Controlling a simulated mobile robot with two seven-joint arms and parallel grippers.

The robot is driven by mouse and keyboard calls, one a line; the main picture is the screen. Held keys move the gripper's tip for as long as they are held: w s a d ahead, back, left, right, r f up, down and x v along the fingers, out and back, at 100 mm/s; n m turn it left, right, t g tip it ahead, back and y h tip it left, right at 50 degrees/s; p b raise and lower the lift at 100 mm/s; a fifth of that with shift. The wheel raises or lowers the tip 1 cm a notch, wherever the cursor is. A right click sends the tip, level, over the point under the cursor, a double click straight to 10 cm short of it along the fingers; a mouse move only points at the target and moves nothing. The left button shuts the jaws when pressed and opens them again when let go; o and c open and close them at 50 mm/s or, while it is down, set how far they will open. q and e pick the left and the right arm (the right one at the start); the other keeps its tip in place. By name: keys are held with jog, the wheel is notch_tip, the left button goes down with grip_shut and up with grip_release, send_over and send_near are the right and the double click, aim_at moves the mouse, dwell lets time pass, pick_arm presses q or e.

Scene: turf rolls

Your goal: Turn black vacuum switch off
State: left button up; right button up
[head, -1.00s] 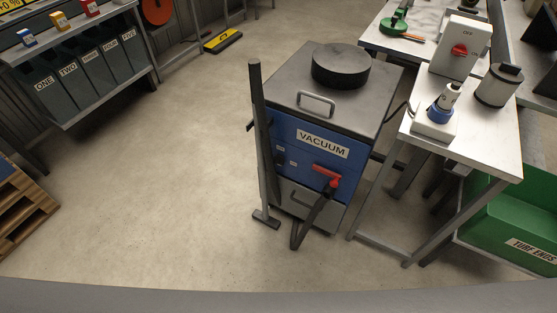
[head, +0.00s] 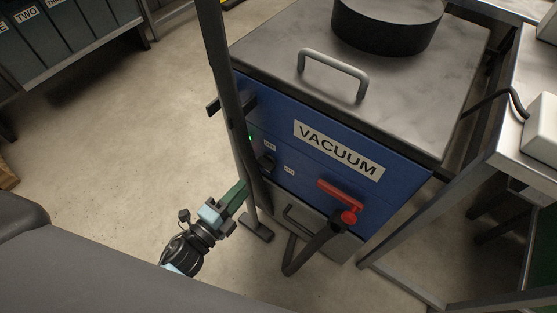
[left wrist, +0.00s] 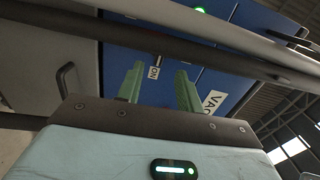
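The blue vacuum (head: 400,186) stands in front of me with its front panel toward me. The small black switch (head: 267,163) is on the left of the panel, between two small white labels. A green light (head: 249,140) glows beside it. My left gripper (head: 240,193) is below and left of the switch, apart from it, pointing up at the panel. In the left wrist view its two green fingers (left wrist: 158,90) are spread with nothing between them. An ON label (left wrist: 153,72) shows past them; the switch itself is hard to make out there. My right gripper is not in view.
A dark upright pole (head: 222,80) stands just left of the panel, close to my left gripper. A red handle (head: 340,195) with a black hose (head: 310,247) hangs right of the switch. A metal table (head: 510,130) stands at right.

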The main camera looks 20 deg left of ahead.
aim_at(263, 168)
pick_arm(q)
jog(key=shift+m, duration=0.3)
jog(key=shift+b+x, duration=0.4)
jog(key=shift+x, duration=4.1)
jog(key=shift+d+r, duration=0.1)
jog(key=shift+d, duration=0.05)
jog(key=shift+s, duration=0.1)
grip_shut()
